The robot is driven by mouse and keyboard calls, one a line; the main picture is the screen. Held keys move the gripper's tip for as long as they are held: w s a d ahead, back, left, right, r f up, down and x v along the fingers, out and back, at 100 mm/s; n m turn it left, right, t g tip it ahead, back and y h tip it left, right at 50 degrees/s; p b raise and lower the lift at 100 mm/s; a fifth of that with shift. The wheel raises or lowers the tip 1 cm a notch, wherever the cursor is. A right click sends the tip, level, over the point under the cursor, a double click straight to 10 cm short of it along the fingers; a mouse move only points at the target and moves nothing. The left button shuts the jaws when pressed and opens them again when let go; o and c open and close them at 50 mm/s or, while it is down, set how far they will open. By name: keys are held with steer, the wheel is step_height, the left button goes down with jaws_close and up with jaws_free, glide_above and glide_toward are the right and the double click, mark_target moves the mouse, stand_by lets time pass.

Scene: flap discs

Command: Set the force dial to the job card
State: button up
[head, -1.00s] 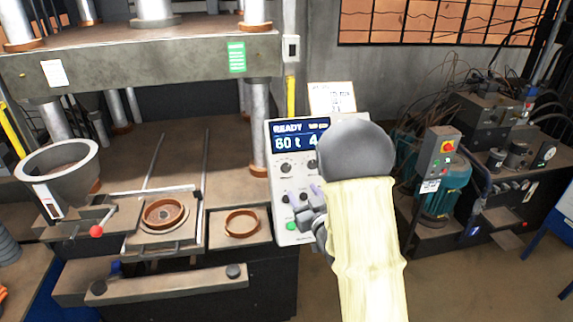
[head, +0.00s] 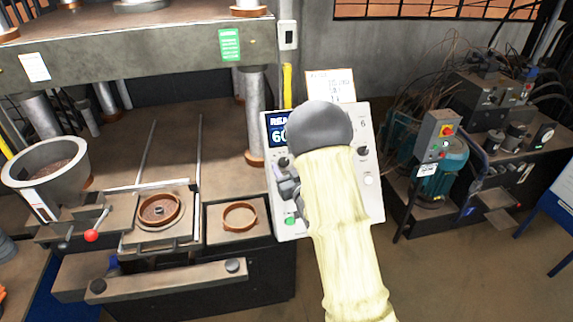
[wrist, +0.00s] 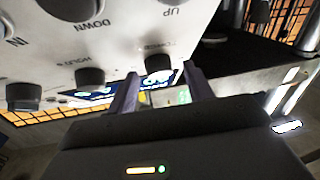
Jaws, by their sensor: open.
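The grey-white control panel (head: 374,195) stands right of the press, its middle hidden behind my arm. Its blue display (head: 276,130) shows "REA" and "60", the rest covered. The job card (head: 330,84) stands above the panel, its writing too small to read and its lower part covered. My gripper (head: 284,182) is open at the panel's left side, just below a dark dial (head: 283,162). In the wrist view, a black dial (wrist: 158,62) with a blurred label shows between the two open fingertips (wrist: 160,72). I cannot tell whether they touch it.
Other black knobs (wrist: 90,77) sit beside that dial in the wrist view, near "HOLD", "UP" and "DOWN" labels. A green button (head: 291,220) is low on the panel. The press column (head: 255,120) stands close left. A pump unit (head: 440,180) is to the right.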

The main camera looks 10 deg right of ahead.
steer(key=c, duration=1)
steer(key=shift+o, duration=0.2)
steer(key=shift+d+f+n+y+b, duration=0.1)
steer(key=shift+n+y+b, duration=0.2)
steer(key=shift+n+b, duration=0.25)
steer(key=shift+w+d+n+g+y+b, duration=0.1)
steer(key=shift+n+g+y+b, duration=0.5)
steer(key=shift+n+b, duration=0.45)
steer(key=shift+d+r+n+g+y+b, duration=0.1)
steer(key=shift+n+g+y+b, duration=0.45)
steer(key=shift+n, duration=0.6)
steer(key=shift+d+r+n+g+y+b, duration=0.1)
steer(key=shift+n+g+y+b, duration=0.25)
steer(key=shift+n+y+b, duration=0.6)
steer(key=shift+n, duration=0.3)
steer(key=o, duration=1)
steer(key=shift+c, duration=0.2)
